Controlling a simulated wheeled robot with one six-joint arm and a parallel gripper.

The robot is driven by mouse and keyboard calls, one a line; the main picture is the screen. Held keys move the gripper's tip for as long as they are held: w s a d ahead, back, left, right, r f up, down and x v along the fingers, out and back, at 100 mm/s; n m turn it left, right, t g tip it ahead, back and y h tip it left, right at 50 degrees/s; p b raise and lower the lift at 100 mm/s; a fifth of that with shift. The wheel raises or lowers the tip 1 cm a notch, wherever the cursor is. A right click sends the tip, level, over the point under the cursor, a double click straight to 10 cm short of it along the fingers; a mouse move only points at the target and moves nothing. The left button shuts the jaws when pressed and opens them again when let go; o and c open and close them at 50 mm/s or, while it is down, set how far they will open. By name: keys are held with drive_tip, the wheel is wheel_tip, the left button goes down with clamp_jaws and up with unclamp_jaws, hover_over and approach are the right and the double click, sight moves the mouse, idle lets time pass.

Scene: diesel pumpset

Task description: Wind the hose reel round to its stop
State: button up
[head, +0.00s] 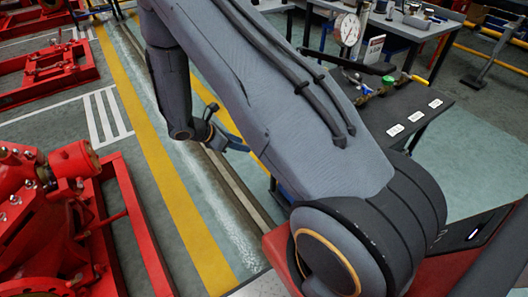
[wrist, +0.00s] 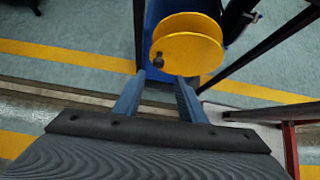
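The hose reel (wrist: 195,48) shows in the wrist view as a yellow disc in front of a blue stand (wrist: 150,22). A small dark crank knob (wrist: 158,61) sits near its lower left edge. My gripper (wrist: 161,77) has its two blue fingers apart, with the knob just beyond and between the tips in the picture. I cannot tell how far the knob is from them in depth. The fingers appear empty. In the head view my gripper (head: 238,143) hangs over the floor near the yellow line; I cannot make out the reel there, and my arm covers much of the middle.
A dark bench (head: 415,118) with white labels and fittings stands right of my arm in the head view. Red pump machinery (head: 50,215) fills the left. A dark rail (wrist: 262,45) slants past the reel's right side. Marked floor lies open between.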

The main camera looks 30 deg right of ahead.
drive_tip(key=p+x, duration=0.1)
drive_tip(key=x, duration=0.6)
drive_tip(key=shift+w+d+m, duration=0.2)
drive_tip(key=shift+d+m, duration=0.1)
clamp_jaws()
